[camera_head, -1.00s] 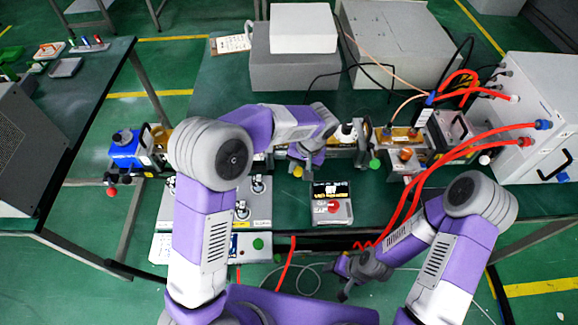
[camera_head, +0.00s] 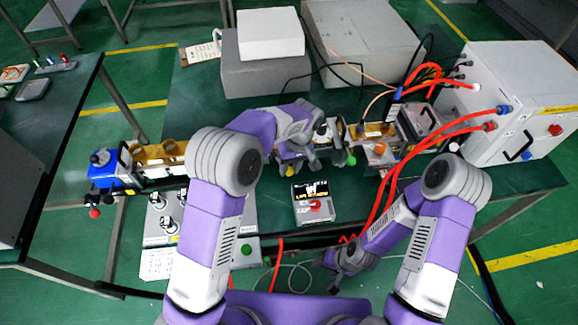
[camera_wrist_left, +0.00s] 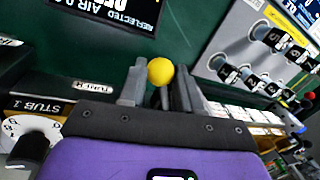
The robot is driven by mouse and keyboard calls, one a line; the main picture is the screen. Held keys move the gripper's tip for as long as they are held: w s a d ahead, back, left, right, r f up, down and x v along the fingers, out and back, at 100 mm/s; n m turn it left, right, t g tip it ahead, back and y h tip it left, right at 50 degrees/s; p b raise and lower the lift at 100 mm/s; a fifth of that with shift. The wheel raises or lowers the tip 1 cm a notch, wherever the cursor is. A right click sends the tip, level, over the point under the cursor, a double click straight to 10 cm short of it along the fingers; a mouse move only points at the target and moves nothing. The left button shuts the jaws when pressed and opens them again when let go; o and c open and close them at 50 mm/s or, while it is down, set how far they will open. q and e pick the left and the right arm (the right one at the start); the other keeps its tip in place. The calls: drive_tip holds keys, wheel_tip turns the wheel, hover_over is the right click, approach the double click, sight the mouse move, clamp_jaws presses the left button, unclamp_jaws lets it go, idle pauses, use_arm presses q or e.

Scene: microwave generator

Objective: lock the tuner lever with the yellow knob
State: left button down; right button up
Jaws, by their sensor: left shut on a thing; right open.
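The yellow knob (camera_wrist_left: 160,71) shows as a round ball between the fingers of my left gripper (camera_wrist_left: 158,88) in the left wrist view. The fingers are shut on it from both sides. In the head view my left gripper (camera_head: 292,162) is over the middle of the brass-coloured waveguide line and covers much of the tuner. A black tuner part with a white STUB 1 label (camera_wrist_left: 30,105) and a white dial (camera_wrist_left: 28,135) lie at the left of the wrist view. The lever under the knob is mostly hidden. My right gripper (camera_head: 338,270) is open and empty near the table's front edge.
A small display box (camera_head: 315,203) with a red knob stands in front of the line. A green knob (camera_head: 350,160) sits right of my left gripper. Red hoses (camera_head: 420,145) run to a white cabinet (camera_head: 530,80). A switch panel (camera_head: 240,225) is at front left.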

use_arm(q)
drive_tip(key=shift+w, duration=0.1)
drive_tip(key=c, duration=0.8)
unclamp_jaws()
drive_tip(key=r, duration=0.2)
drive_tip(key=d+r+p, duration=0.1)
drive_tip(key=r, duration=0.4)
drive_tip(key=shift+w+d+r, duration=0.15)
drive_tip(key=shift+w+r, duration=0.1)
drive_tip(key=shift+w, duration=0.05)
drive_tip(key=shift+p, duration=0.3)
